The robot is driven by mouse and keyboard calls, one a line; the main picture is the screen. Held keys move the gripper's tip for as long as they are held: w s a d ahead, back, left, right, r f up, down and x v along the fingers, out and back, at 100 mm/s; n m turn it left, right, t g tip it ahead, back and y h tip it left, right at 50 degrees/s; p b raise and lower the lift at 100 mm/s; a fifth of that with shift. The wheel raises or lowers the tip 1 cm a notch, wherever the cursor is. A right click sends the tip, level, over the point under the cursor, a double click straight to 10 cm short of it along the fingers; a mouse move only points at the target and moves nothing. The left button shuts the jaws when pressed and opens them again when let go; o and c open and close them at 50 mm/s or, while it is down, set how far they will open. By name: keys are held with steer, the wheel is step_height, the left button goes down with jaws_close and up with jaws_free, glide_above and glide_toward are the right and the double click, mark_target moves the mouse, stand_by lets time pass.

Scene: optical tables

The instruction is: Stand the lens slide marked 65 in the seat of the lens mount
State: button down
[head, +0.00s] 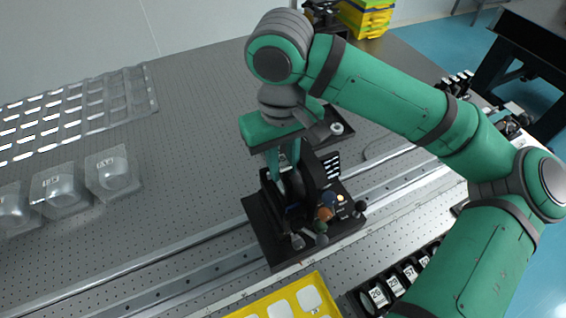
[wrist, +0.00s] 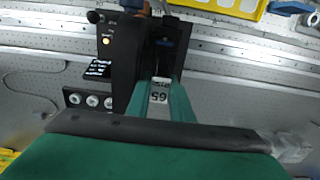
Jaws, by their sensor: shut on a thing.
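The lens slide marked 65 (wrist: 158,97) shows its white label upside down between my green fingers in the wrist view. My gripper (wrist: 160,90) is shut on it. In the head view my gripper (head: 286,160) points down over the black lens mount (head: 258,222), which stands on the rail. The mount also shows in the wrist view (wrist: 124,50), just beyond the fingers. The slide's lower part is hidden among the mount's dark parts, so I cannot tell whether it rests in the seat.
A black rack of numbered slides (head: 378,296) and a yellow tray (head: 258,308) lie at the front. Clear-covered boxes (head: 112,172) and a clear compartment tray (head: 72,112) are at the left. Knobs (head: 326,212) stick out of the mount's front. The perforated table between is mostly clear.

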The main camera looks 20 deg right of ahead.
steer(key=shift+f, duration=0.2)
stand_by(0.3)
steer(key=c, duration=1.5)
jaws_free()
steer(key=shift+d, duration=0.1)
steer(key=shift+c, duration=0.9)
steer(key=shift+o, duration=0.5)
steer(key=shift+r, duration=5)
